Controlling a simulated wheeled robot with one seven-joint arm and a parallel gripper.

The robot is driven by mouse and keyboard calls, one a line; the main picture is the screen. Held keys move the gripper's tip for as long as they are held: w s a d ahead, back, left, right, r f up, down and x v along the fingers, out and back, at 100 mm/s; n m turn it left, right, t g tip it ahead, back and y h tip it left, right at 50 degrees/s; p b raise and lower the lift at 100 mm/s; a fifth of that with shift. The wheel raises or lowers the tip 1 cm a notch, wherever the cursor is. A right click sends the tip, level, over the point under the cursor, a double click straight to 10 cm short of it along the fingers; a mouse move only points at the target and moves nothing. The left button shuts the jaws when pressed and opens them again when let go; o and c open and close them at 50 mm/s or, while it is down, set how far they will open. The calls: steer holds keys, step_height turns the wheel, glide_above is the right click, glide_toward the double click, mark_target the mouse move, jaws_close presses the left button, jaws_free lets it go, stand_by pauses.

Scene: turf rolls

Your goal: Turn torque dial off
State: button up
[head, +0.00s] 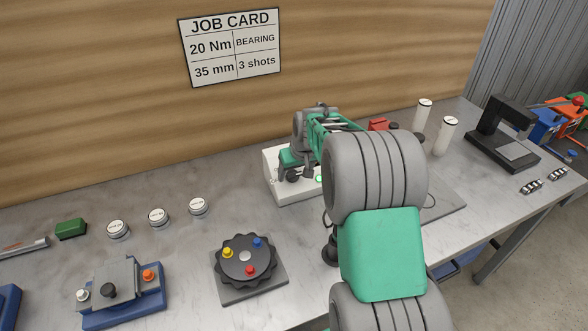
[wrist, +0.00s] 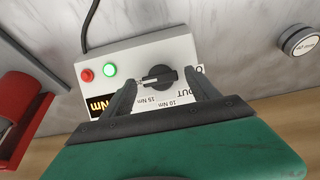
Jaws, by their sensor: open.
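The torque dial (wrist: 160,77) is a black round knob with a raised grip bar, on a white control box (wrist: 195,52). Its white mark points to the left in the wrist view. Printed labels near it read 10 Nm and 15 Nm, partly covered. My gripper (wrist: 164,83) is open, with one dark finger on each side of the dial; I cannot tell whether they touch it. A green lamp (wrist: 109,71) is lit beside a red button or lamp (wrist: 88,75). In the head view the box (head: 284,191) shows, but my arm hides the dial.
A job card (head: 230,47) on the wall reads 20 Nm, bearing, 35 mm, 3 shots. A round dark turntable (head: 245,280) and a blue-based fixture (head: 125,310) stand at the front left. White round pucks (head: 158,217) lie behind them. A red object (wrist: 22,112) is left in the wrist view.

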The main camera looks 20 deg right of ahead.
steer(key=shift+c, duration=0.3)
steer(key=c, duration=1.3)
